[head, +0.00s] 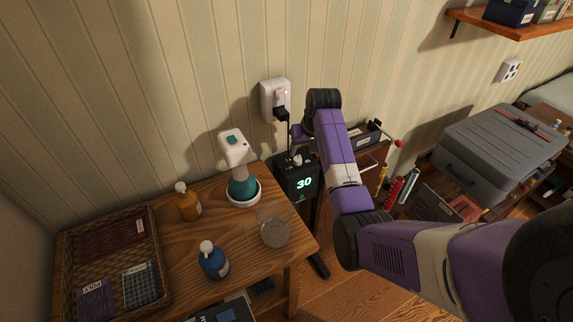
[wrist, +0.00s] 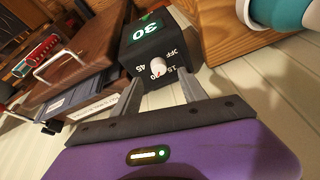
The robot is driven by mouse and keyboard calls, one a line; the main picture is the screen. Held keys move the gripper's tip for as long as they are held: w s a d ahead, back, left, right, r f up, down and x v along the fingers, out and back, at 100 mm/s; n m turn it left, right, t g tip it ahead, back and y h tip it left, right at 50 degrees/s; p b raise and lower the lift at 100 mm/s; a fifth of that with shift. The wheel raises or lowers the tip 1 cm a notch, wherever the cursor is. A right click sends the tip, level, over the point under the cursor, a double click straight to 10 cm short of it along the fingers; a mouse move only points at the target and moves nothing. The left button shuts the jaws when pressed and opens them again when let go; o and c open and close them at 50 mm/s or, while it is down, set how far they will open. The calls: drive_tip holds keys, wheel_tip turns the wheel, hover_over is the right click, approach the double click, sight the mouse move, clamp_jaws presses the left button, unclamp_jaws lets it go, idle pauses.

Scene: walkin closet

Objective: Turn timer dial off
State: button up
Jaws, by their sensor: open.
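The timer is a black box (head: 287,180) with a green lit "30" on its face, near the wall just right of the wooden table in the head view. My gripper (wrist: 162,88) is open, with one finger on each side of the dial in the picture and the dial beyond the tips. I cannot tell whether either finger touches it. The dial (head: 298,160) looks small in the head view.
A wall outlet with a black plug (head: 278,104) is above the timer. The wooden table (head: 218,232) holds a teal and white device (head: 240,172), bottles, a glass and a wicker tray. A grey suitcase (head: 495,150) stands at right.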

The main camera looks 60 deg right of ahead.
sight(298, 159)
drive_tip(key=shift+n, duration=0.7)
drive_tip(key=shift+d+x, duration=0.2)
drive_tip(key=shift+x, duration=1.7)
drive_tip(key=shift+d+x, duration=0.15)
drive_tip(key=shift+x, duration=1.8)
drive_tip(key=shift+w+r, duration=0.15)
drive_tip(key=shift+w, duration=0.05)
clamp_jaws()
